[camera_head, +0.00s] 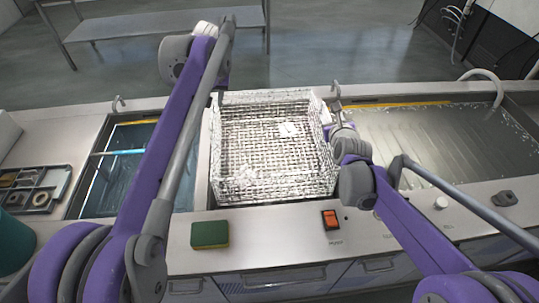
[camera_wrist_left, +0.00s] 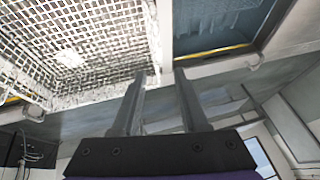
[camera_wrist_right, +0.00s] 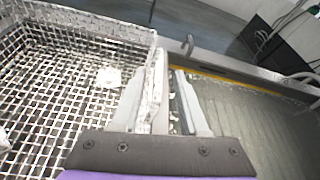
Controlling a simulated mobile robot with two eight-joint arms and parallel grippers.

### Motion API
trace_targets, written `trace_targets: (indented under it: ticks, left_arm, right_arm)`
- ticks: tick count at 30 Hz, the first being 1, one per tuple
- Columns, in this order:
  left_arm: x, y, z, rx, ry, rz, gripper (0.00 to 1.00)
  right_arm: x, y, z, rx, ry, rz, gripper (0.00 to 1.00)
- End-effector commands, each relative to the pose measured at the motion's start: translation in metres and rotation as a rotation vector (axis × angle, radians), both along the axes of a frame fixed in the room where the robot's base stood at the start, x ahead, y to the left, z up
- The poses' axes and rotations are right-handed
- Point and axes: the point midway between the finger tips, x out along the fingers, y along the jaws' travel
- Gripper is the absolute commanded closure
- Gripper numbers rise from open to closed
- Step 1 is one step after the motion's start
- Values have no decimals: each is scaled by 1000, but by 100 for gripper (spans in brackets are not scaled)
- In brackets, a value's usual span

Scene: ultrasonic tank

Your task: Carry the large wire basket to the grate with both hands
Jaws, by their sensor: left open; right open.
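The large wire basket (camera_head: 272,145) is level in the middle of the steel counter, between two tanks, with a few small white items inside. What is directly under it is hidden, and I cannot make out the grate. My right gripper (camera_head: 332,115) is open at the basket's right side; in the right wrist view (camera_wrist_right: 168,70) a strip of the basket's side appears between its fingers. My left gripper (camera_wrist_left: 160,75) is open at the basket's left edge, with the basket's wall near its fingertips. My left arm mostly hides it in the head view.
A blue-water tank (camera_head: 122,165) is left of the basket, a wider rippling tank (camera_head: 435,140) right. A green sponge (camera_head: 210,234) and an orange switch (camera_head: 331,219) are at the counter's front. A grey parts tray (camera_head: 38,188) is far left. A metal table (camera_head: 165,24) stands behind.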

Motion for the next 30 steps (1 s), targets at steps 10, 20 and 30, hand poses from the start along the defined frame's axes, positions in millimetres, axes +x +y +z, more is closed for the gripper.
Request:
trace_targets:
  ticks: [10, 20, 30]
  left_arm:
    - [-10, -7, 24, 0, 0, 0, 56]
    - [-10, -6, 24, 0, 0, 0, 56]
    - [-10, -6, 24, 0, 0, 0, 56]
  right_arm:
    - [-7, -1, 3, 0, 0, 0, 56]
    - [-64, -4, 23, 0, 0, 0, 56]
    - [-107, -7, 39, 0, 0, 0, 56]
